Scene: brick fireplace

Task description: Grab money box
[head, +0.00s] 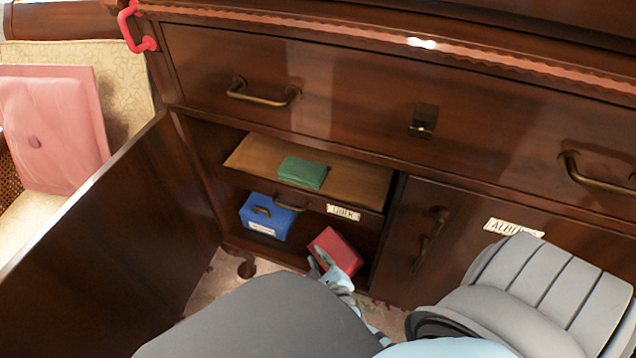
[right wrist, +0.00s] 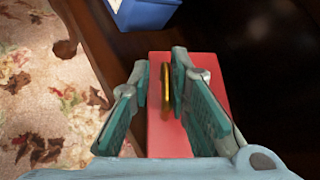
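A red box (head: 337,249) stands tilted in the lower compartment of the open cabinet. In the right wrist view the red box (right wrist: 166,140) has a brass handle (right wrist: 168,88) on its facing side. My right gripper (head: 322,264) is at the red box. In the right wrist view my right gripper (right wrist: 160,66) is open, its fingers on either side of the handle, the right finger closer to it. A blue box (head: 266,217) with a handle and a label, too small to read, stands left of the red one. Neither view shows which is the money box. My left gripper is not in view.
The open cabinet door (head: 115,255) stands at the left. A closed door with an album label (head: 513,227) is at the right.

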